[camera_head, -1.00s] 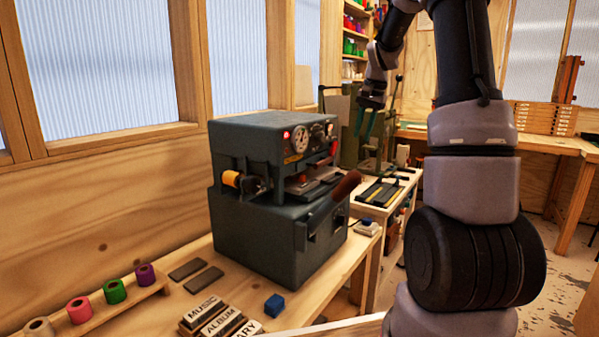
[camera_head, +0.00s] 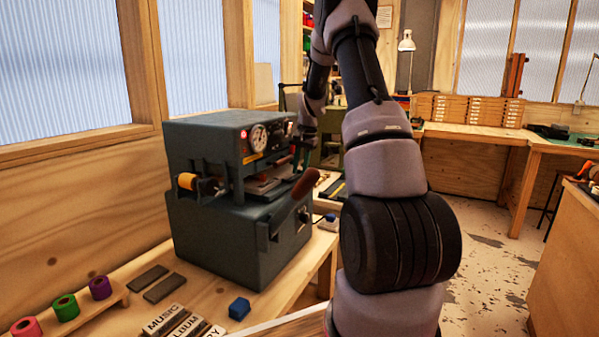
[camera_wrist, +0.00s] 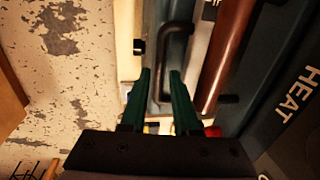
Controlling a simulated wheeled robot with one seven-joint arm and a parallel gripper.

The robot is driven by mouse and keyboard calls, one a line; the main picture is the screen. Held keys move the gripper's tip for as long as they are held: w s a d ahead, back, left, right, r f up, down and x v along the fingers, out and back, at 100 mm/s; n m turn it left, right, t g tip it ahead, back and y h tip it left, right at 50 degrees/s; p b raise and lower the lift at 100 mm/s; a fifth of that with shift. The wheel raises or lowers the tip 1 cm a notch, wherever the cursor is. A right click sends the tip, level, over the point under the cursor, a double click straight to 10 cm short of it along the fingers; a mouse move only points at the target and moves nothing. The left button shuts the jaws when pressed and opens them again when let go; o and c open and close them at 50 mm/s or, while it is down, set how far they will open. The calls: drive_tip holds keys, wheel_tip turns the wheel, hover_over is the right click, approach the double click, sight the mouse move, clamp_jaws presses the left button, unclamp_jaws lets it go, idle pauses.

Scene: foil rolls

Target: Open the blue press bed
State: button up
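The dark blue-grey press (camera_head: 225,235) stands on the wooden bench in the head view. It has a gauge, a red light, an orange foil roll at its side and a brown wooden lever grip (camera_head: 305,183). My gripper (camera_head: 301,155) is at the press's front right, partly behind the lever. In the wrist view, my gripper's green fingers (camera_wrist: 160,76) are apart with nothing clearly held between them. A black bar handle (camera_wrist: 174,48) on a dark blue face lies just beyond the fingertips. The brown grip (camera_wrist: 224,58) is right of it. Contact cannot be told.
Foil rolls (camera_head: 66,307) sit on a rack at the bench's left. Dark slabs (camera_head: 164,288), lettered type blocks (camera_head: 177,322) and a small blue block (camera_head: 239,308) lie before the press. Open floor (camera_head: 490,270) is to the right.

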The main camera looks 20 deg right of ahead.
drive_tip(key=shift+f, duration=0.55)
clamp_jaws()
drive_tip(key=shift+r, duration=0.1)
idle(1.0)
